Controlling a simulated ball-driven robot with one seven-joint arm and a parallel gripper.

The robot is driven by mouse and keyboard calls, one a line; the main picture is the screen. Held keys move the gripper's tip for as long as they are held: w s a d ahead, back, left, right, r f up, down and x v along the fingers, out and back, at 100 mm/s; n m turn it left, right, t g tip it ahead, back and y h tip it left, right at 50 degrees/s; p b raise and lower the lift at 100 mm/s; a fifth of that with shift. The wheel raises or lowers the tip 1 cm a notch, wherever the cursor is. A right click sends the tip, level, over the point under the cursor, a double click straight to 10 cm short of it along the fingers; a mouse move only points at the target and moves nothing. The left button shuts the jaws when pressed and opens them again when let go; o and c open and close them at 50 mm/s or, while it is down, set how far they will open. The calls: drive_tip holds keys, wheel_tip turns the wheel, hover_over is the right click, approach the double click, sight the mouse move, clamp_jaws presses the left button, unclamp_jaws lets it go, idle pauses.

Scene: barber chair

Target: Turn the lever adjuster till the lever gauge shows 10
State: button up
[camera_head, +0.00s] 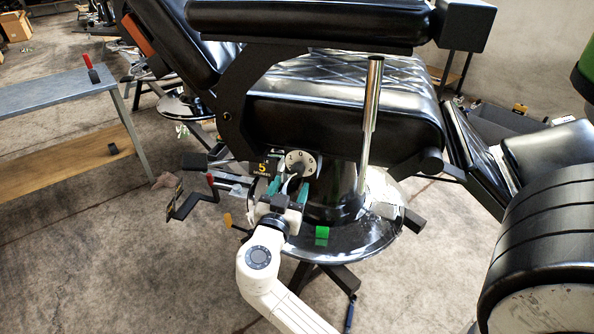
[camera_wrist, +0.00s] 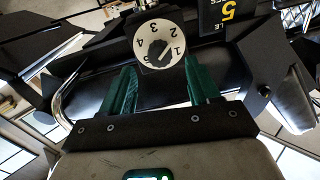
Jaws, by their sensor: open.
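A white round dial (camera_head: 300,163) with black numbers and a dark centre knob faces me under the chair seat. In the wrist view the dial (camera_wrist: 159,43) shows upside down, with 1 to 5 readable; the dark knob (camera_wrist: 158,50) is at its middle. Beside it a black plate (camera_head: 263,167) shows a yellow 5; in the wrist view this plate (camera_wrist: 229,10) has partly cut-off lettering starting "LE". My gripper (camera_head: 289,186) is open and empty, its green fingers just below the dial in the head view. In the wrist view the fingertips (camera_wrist: 160,66) flank the dial's lower edge, not closed on the knob.
The black padded seat (camera_head: 340,110) and armrest (camera_head: 310,22) hang above. A shiny post (camera_head: 370,110) stands right of the dial. A red-tipped lever (camera_head: 213,183) juts out left.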

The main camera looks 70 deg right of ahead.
sight(296, 174)
drive_tip(key=d, duration=0.8)
drive_tip(key=shift+w+d, duration=0.2)
drive_tip(key=shift+w, duration=0.15)
drive_tip(key=shift+c, duration=0.2)
drive_tip(key=c, duration=1)
drive_tip(key=shift+f+n, duration=0.1)
drive_tip(key=shift+n, duration=0.3)
drive_tip(key=n+b, duration=0.1)
drive_tip(key=n, duration=0.2)
drive_tip(key=shift+n, duration=0.3)
drive_tip(key=n, duration=0.5)
drive_tip(key=shift+n, duration=0.3)
